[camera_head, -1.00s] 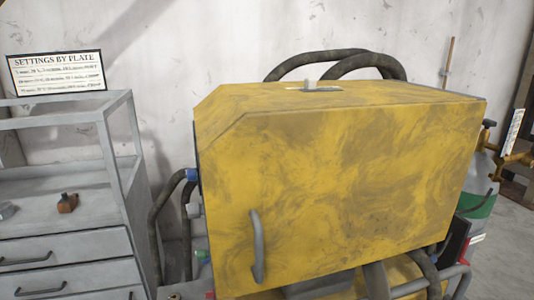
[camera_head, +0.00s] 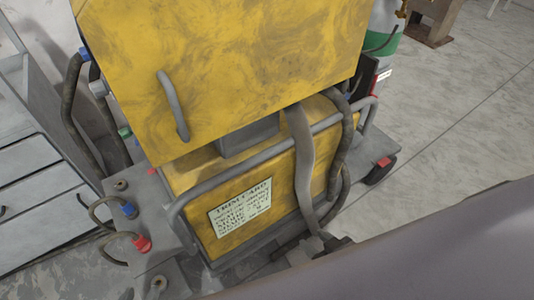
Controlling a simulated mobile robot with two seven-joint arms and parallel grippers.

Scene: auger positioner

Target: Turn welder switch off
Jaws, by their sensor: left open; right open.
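The welder is a worn yellow machine in the head view. Its upper yellow box (camera_head: 240,65) has a grey handle (camera_head: 172,105) on the front. Its lower yellow body (camera_head: 290,170) carries a white trim card (camera_head: 240,206) with printed text. A grey tube rail (camera_head: 235,172) runs around the lower body. I cannot make out a switch in this view. A large blurred dark shape, which may be part of my arm, covers the lower right corner.
A grey drawer cabinet (camera_head: 38,165) stands at the left. Cables with a blue connector (camera_head: 129,210) and a red connector (camera_head: 141,243) sit on a grey plate at the lower left. A green-banded cylinder (camera_head: 384,47) stands behind. The floor (camera_head: 450,120) at the right is clear.

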